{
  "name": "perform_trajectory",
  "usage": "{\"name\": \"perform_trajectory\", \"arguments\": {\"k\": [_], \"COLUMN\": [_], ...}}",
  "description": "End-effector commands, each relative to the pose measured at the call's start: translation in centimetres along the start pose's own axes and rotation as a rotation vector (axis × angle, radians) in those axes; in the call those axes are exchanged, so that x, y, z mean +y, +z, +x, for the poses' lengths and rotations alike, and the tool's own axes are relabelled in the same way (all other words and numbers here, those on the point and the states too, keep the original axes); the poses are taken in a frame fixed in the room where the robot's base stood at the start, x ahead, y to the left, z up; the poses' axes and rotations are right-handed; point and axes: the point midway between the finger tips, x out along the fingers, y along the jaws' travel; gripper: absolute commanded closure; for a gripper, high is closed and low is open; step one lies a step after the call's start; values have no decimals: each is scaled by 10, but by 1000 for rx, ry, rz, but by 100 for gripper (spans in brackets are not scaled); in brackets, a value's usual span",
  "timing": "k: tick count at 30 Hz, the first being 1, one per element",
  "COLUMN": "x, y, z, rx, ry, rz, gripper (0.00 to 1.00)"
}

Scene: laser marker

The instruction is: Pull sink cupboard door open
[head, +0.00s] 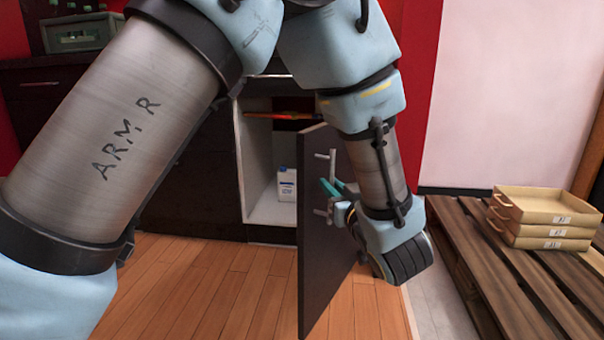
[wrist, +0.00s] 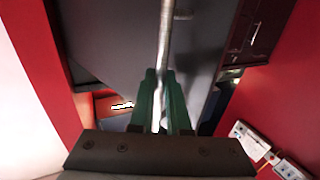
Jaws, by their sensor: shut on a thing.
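The sink cupboard door (head: 318,250) is a dark grey panel standing swung out from the cupboard (head: 241,165), whose pale interior shows to its left. A metal bar handle (head: 332,164) stands off the door. My gripper (head: 332,188) has its green fingers shut on this handle, with my wrist to the right of it. In the wrist view, the green fingers (wrist: 162,95) close around the silver handle bar (wrist: 166,40), with the dark door panel (wrist: 115,50) behind. My own arm covers the upper part of the head view and hides part of the cupboard.
A white jug (head: 287,185) stands inside the cupboard. A wooden pallet platform (head: 497,275) with stacked tan trays (head: 545,212) is at the right. Wooden floor (head: 215,290) is bare before the cupboard. A green crate (head: 75,32) sits on the counter at upper left.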

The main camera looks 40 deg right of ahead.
Motion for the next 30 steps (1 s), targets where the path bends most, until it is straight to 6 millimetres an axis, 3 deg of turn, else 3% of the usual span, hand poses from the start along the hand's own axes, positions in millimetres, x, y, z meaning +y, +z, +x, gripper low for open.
{"name": "perform_trajectory", "arguments": {"k": [3,9,25,26,30], "x": [22,43,51,51,51], "y": [-2,-1,-1,-1,-1], "z": [-16,-32,-37,-37,-37], "rx": [-1,0,1,1,1], "ry": [5,3,2,2,2], "rz": [-1,-2,-2,-2,-2], "gripper": [100,100,100,84,69]}}
